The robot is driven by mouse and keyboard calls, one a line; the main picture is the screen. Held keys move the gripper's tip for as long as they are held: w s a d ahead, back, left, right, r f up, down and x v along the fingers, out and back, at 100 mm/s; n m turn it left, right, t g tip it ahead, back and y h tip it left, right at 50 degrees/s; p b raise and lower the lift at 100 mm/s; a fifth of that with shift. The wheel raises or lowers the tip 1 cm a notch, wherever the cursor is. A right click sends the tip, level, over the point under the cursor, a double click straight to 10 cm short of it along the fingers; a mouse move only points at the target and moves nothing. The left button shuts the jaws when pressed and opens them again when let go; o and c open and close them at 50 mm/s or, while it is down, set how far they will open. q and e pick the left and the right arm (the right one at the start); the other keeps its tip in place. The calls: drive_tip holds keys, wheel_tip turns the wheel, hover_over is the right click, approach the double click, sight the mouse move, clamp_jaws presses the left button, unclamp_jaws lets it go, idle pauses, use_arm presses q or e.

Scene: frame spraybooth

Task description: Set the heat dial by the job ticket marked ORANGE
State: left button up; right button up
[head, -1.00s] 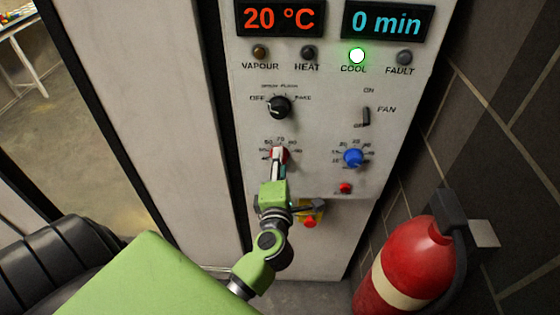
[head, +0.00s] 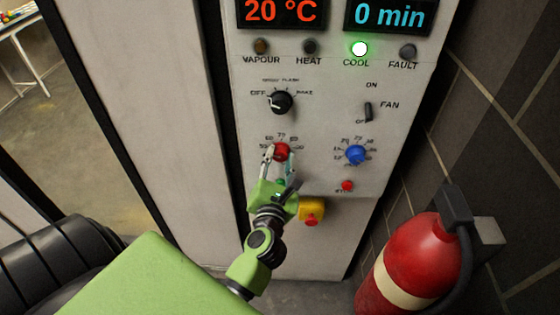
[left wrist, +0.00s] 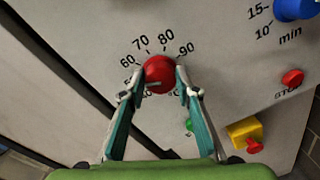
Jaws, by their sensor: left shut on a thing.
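The red heat dial (head: 281,151) is on the grey control panel (head: 330,190), with a temperature scale around it. It also shows in the left wrist view (left wrist: 160,73), where 60, 70, 80 and 90 are readable and the lower numbers are partly hidden. A pale mark on the dial lies toward its lower left. My left gripper (head: 279,158) has one finger on each side of the dial and is shut on it; its fingertips also show in the left wrist view (left wrist: 157,82). No job ticket is in view. My right gripper is not in view.
A blue minutes dial (head: 355,155) and a red stop button (head: 347,185) are to the right. A yellow-and-red emergency button (head: 312,211) is close beside my gripper. Above are a black mode knob (head: 281,102) and fan switch (head: 368,111). A fire extinguisher (head: 412,265) stands at the right.

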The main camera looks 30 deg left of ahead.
use_arm(q)
drive_tip(key=shift+f+n+b, duration=0.1)
drive_tip(key=shift+n+b, duration=0.25)
drive_tip(key=shift+n, duration=0.75)
drive_tip(key=o, duration=1.1)
wheel_tip(320, 180, up, 10)
drive_tip(key=shift+r, duration=0.1)
